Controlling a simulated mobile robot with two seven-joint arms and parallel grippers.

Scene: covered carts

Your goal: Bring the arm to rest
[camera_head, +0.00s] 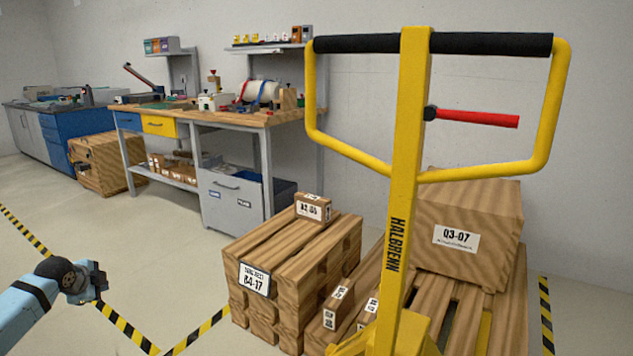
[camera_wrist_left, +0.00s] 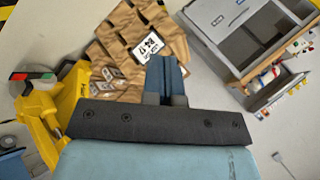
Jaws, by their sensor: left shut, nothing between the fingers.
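My left arm comes in from the lower left in the head view, light blue with a dark wrist. My left gripper (camera_head: 97,281) is shut and empty, held over the open floor left of the stacked wooden crates. In the left wrist view the shut gripper (camera_wrist_left: 165,80) shows as dark blue fingers above a dark bar, in front of the crates. It appears apart from the crates. My right gripper is not in view.
A yellow pallet-truck handle (camera_head: 407,200) with a red lever stands at centre right. Wooden crates (camera_head: 290,270) labelled B4-17 and a Q3-07 crate (camera_head: 465,240) sit beside it. A workbench (camera_head: 240,118) stands behind. Floor at left is mostly clear, with yellow-black tape (camera_head: 125,328).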

